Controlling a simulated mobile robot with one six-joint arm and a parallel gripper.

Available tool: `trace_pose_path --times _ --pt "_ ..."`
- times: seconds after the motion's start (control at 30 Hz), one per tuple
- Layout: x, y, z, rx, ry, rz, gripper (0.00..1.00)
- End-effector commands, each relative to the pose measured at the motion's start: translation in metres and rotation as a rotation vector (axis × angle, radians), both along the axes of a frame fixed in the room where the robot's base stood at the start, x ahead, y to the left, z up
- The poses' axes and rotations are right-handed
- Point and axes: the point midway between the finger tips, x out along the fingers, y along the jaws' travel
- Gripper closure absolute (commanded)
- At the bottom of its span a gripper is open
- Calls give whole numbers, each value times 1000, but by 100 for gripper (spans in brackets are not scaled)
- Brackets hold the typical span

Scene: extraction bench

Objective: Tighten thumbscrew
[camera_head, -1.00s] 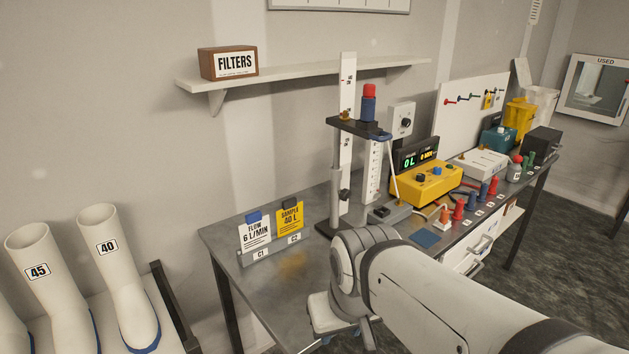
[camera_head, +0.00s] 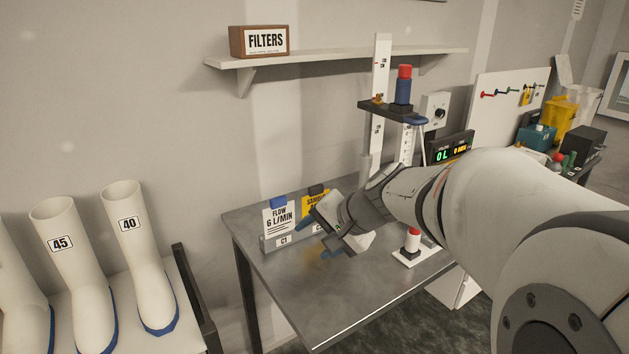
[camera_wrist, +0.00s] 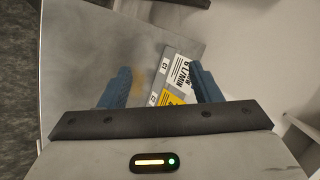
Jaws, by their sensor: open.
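A small brass-coloured piece (camera_head: 378,98), which looks like the thumbscrew, sits on the dark carriage (camera_head: 388,109) of the upright white stand (camera_head: 382,62). A blue cylinder with a red top (camera_head: 403,88) stands on that carriage. The lower stand is hidden behind my arm. My gripper (camera_head: 322,236) is open and empty above the bench, in front of the label cards and well below and left of the carriage. In the wrist view its two blue fingers (camera_wrist: 163,86) are spread apart, with bench and cards beyond; the brass piece is not seen there.
The white flow card (camera_head: 279,216) and yellow sample card (camera_head: 315,200) stand close behind the gripper. A white piece with a red top (camera_head: 413,242) stands on the bench (camera_head: 300,290) below my arm. The front left bench is clear. A shelf (camera_head: 330,60) is above.

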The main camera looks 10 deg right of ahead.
Motion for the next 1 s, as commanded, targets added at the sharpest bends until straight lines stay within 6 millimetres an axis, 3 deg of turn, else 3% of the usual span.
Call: trace_pose_path --times 0.03,0.1,0.17,0.3,0.5,0.6,0.73,1.0 --pt "29 -13 -10 90 -15 -95 43" --pt "66 -32 -11 217 -44 -227 43" --pt "97 -54 -13 324 -71 -343 43" --pt "157 -120 -24 554 -136 -613 43" --pt "205 -207 -44 792 -213 -902 43" --pt "214 -234 -51 858 -236 -985 43" --pt "221 -249 -54 897 -249 -1031 43" --pt "257 -249 -62 901 -249 -1035 43"
